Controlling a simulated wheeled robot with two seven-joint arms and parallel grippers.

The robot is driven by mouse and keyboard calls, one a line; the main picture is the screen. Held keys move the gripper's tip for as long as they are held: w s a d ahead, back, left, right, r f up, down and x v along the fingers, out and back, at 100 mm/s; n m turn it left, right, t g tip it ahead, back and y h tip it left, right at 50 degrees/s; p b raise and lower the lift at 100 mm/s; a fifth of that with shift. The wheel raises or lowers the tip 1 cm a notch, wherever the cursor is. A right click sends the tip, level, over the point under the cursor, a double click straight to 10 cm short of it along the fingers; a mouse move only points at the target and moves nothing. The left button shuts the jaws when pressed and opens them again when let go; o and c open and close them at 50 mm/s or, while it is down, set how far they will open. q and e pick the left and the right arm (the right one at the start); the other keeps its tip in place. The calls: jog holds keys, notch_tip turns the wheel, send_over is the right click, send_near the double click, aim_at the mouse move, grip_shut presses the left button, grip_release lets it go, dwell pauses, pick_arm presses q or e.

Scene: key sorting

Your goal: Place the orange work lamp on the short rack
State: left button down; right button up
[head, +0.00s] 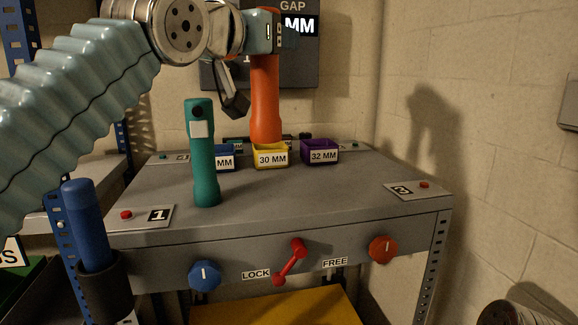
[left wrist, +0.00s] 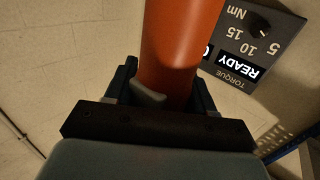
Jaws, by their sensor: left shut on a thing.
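The orange work lamp (head: 265,100) hangs upright below my left gripper (head: 266,47), which is shut on its upper end. In the left wrist view the orange lamp (left wrist: 170,45) sits between the two dark fingers of the gripper (left wrist: 165,88). In the head view its lower end meets the back of the yellow 30 MM bin; I cannot tell whether it is inside, behind or above the bin. No rack is labelled as the short one, so I cannot tell which it is. My right gripper is not in view.
A teal lamp (head: 204,155) stands on the grey table (head: 300,195). The yellow bin (head: 270,157), a purple 32 MM bin (head: 320,152) and a blue bin (head: 226,160) stand at the back. A blue lamp (head: 86,225) stands in a dark holder at left.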

pick_arm(q)
jog(key=w+d+f+p, duration=0.2)
jog(key=w+d+f, duration=0.5)
jog(key=w+f, duration=0.4)
jog(key=shift+d+f+p, duration=0.35)
jog(key=shift+f, duration=0.45)
jog(key=shift+w, duration=0.1)
jog(key=shift+f, duration=0.2)
jog(key=shift+c, duration=1.9)
grip_release()
jog(key=shift+r, duration=0.1)
